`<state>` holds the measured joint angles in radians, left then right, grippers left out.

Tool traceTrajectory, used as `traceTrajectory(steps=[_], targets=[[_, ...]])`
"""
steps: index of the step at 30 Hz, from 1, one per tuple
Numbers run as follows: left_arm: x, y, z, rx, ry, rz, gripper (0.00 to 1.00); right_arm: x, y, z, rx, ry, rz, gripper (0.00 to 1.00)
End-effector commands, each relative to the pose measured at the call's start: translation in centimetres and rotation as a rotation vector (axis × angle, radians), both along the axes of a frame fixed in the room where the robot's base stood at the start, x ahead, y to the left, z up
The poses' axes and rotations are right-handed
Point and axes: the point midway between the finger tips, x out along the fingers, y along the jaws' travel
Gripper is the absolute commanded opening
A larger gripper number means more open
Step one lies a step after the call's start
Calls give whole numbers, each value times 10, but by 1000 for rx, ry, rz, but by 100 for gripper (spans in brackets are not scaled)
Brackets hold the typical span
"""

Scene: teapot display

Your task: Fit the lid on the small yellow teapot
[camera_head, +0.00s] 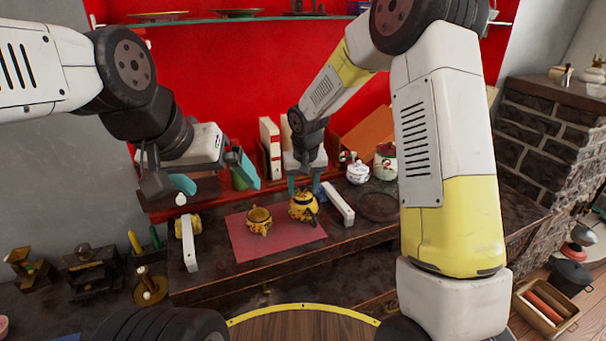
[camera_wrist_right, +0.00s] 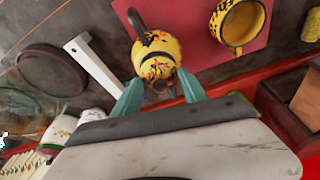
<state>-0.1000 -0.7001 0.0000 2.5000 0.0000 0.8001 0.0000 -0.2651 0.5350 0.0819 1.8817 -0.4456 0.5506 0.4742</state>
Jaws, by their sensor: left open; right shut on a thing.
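The small yellow teapot (camera_head: 303,211), with dark markings, stands near the right end of the red mat; its body and dark handle also show in the right wrist view (camera_wrist_right: 152,42). My right gripper (camera_head: 305,184) is directly above it, pointing down. In the right wrist view its teal fingers close around the rounded yellow lid (camera_wrist_right: 158,68) at the teapot's top. I cannot tell whether the lid is seated or just above the opening. My left gripper (camera_head: 212,178) is open and empty, in the air left of the mat.
An open yellow cup (camera_head: 258,219) with a dark rim stands on the red mat (camera_head: 280,243), left of the teapot. White bars (camera_head: 339,204) (camera_head: 189,246) lie on either side. White pots (camera_head: 358,173) stand at the back right. The mat's front is clear.

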Motion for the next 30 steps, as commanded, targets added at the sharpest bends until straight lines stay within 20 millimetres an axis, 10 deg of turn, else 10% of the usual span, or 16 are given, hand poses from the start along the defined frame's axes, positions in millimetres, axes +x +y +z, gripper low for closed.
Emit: traceTrajectory(steps=[30], targets=[[0, 0, 0, 0, 0, 0, 100, 0, 0, -11, 0, 0, 0, 12]])
